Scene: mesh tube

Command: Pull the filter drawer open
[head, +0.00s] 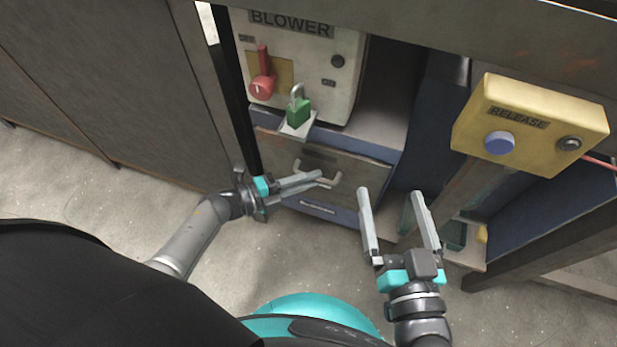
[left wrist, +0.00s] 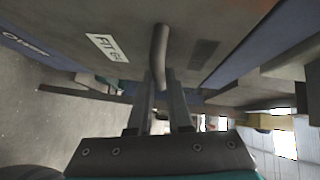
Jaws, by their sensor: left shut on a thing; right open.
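The filter drawer (head: 365,172) is a grey-brown front low in the blue cabinet, below the blower panel. A white label starting "FI" (left wrist: 106,48) is on the drawer front there. I cannot tell whether the drawer stands out from the cabinet. My right gripper (head: 390,192) is open and empty, to the right of the drawer.
The blower panel (head: 345,92) has a red switch (head: 262,85) and a green padlock (head: 299,111). A yellow release box (head: 556,118) with a blue button (head: 498,142) is at right. Grey floor lies in front.

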